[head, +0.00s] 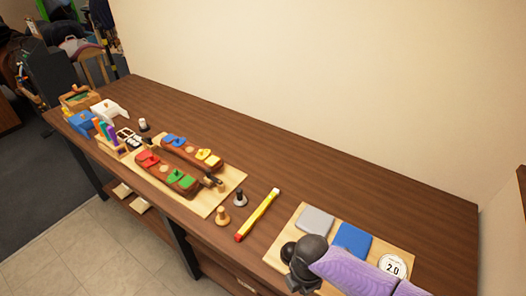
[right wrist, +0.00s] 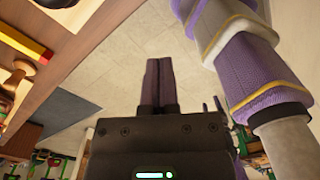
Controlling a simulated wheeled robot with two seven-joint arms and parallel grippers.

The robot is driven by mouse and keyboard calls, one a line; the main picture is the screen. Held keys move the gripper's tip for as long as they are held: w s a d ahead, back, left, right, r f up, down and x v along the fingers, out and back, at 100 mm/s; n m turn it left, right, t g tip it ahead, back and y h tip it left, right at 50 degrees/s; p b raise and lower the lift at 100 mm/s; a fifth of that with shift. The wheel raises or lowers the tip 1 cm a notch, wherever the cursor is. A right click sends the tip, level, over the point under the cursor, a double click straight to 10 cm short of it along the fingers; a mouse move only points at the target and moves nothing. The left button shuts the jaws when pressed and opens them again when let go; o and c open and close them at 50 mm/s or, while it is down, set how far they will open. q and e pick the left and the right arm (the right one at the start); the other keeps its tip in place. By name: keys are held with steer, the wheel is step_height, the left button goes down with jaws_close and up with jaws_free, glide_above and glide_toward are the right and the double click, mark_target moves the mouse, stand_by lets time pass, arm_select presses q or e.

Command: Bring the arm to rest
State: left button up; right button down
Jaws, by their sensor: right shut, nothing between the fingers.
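My right arm (head: 355,268) comes in from the lower right in the head view, with a purple sleeve. Its dark end is over the near edge of the board at the table's right part; the fingers cannot be made out there. In the right wrist view my right gripper (right wrist: 161,64) has its two fingers together with nothing between them, in front of the pale tiled floor. My left gripper is not in either view.
The wooden table (head: 350,170) has a clear back strip. A board (head: 292,228) holds a grey pad (head: 317,220), a blue pad (head: 352,239) and a round "2.0" disc (head: 393,266). A yellow-red bar (head: 258,214) and coloured saddle blocks (head: 165,170) lie left.

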steer(key=s+d+f+m+b, duration=0.1)
steer(key=s+f+m+b, duration=0.3)
steer(key=f, duration=0.5)
steer(key=s+d+f+m+t+b, duration=0.1)
steer(key=s+d+f+m+b, duration=0.25)
steer(key=f, duration=0.55)
steer(key=s+f+m+b, duration=0.3)
steer(key=f+m+b, duration=0.2)
steer(key=f+b, duration=0.3)
arm_select(q)
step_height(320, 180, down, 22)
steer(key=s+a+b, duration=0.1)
steer(key=b, duration=0.5)
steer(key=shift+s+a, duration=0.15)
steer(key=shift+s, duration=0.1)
arm_select(e)
steer(key=s+d+f+m, duration=0.2)
steer(key=s+f+m, duration=0.2)
steer(key=s, duration=0.5)
steer(key=s+d+f+m, duration=0.2)
steer(key=s+f+m, duration=0.2)
steer(key=s+f, duration=0.5)
steer(key=shift+s+d+f, duration=0.25)
steer(key=shift+s+f, duration=0.05)
steer(key=shift+s, duration=0.45)
